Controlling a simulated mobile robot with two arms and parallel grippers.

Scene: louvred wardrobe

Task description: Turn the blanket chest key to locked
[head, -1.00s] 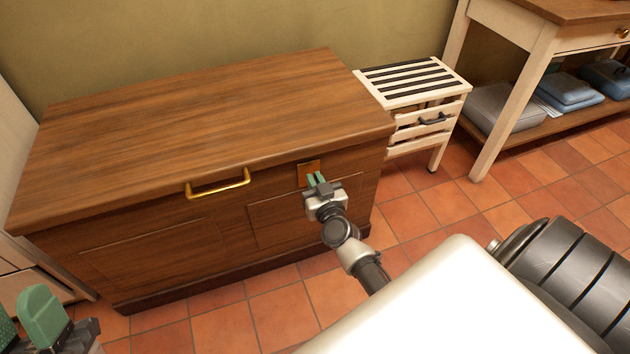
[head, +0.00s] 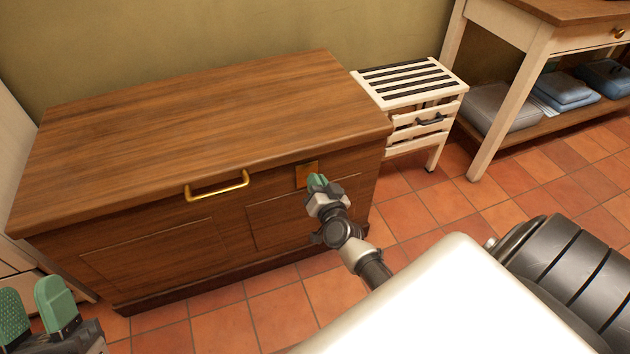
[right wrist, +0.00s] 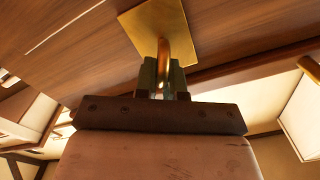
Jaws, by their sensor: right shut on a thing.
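The blanket chest (head: 200,125) is dark wood with its lid down and a brass bar handle (head: 218,186) on the front. A square brass lock plate (head: 306,174) sits at the right of that front. My right gripper (head: 317,181) is in front of the plate. In the right wrist view the brass key (right wrist: 164,55) stands out from the tilted plate (right wrist: 183,25), and the green fingers (right wrist: 163,78) are shut on it. The key's bow is partly hidden between them. My left gripper (head: 36,305) is open and empty at the lower left, away from the chest.
A white slatted stand (head: 412,95) with a dark handle is right of the chest. A table (head: 535,70) with folded blue cloths (head: 565,88) on its lower shelf stands at the right. Tiled floor (head: 440,205) is clear before them.

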